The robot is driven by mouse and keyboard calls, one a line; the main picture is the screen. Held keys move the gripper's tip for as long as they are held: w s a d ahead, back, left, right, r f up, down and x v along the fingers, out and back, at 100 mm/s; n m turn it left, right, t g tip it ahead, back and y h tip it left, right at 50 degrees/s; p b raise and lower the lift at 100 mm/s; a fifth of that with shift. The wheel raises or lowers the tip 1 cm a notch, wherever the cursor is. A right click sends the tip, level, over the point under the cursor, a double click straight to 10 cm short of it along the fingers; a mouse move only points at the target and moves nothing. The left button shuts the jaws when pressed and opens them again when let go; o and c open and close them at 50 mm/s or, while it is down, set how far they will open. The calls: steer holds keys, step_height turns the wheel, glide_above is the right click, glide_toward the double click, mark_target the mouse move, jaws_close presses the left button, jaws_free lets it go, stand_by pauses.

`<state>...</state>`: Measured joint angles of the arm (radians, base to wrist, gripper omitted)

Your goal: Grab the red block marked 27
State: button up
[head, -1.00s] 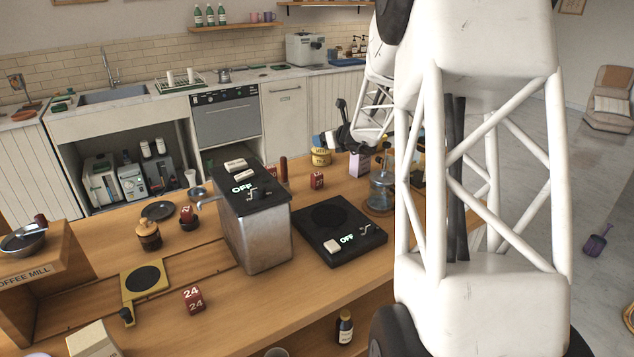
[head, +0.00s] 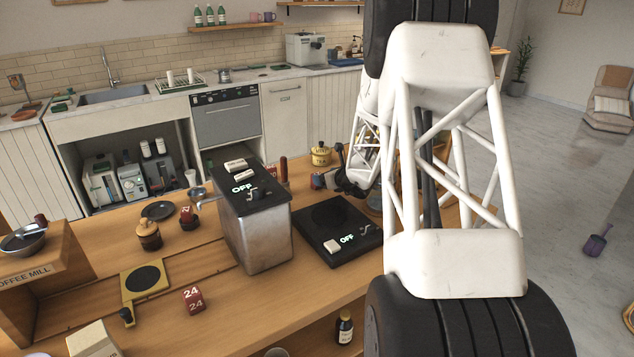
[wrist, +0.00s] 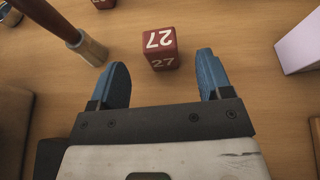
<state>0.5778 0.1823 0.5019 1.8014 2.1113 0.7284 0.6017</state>
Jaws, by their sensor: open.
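The red block marked 27 (wrist: 161,48) stands on the wooden counter in the wrist view, with white 27s on its top and near faces. My gripper (wrist: 163,62) is open, with one blue finger on each side. The block is just ahead of the gap between the fingertips, with its near edge around their level; I see no contact.
A brush-like tool with a dark red handle (wrist: 58,22) stands close to the left finger. A pale lilac box (wrist: 301,42) is at the right. Another red block (wrist: 103,3) lies farther off. The black plate (head: 340,240) and steel machine (head: 262,235) are nearby. A block marked 24 (head: 193,299) sits in front.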

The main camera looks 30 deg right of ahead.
steer(key=shift+x, duration=1.3)
steer(key=shift+x, duration=2.55)
steer(key=shift+c, duration=0.3)
steer(key=c, duration=0.9)
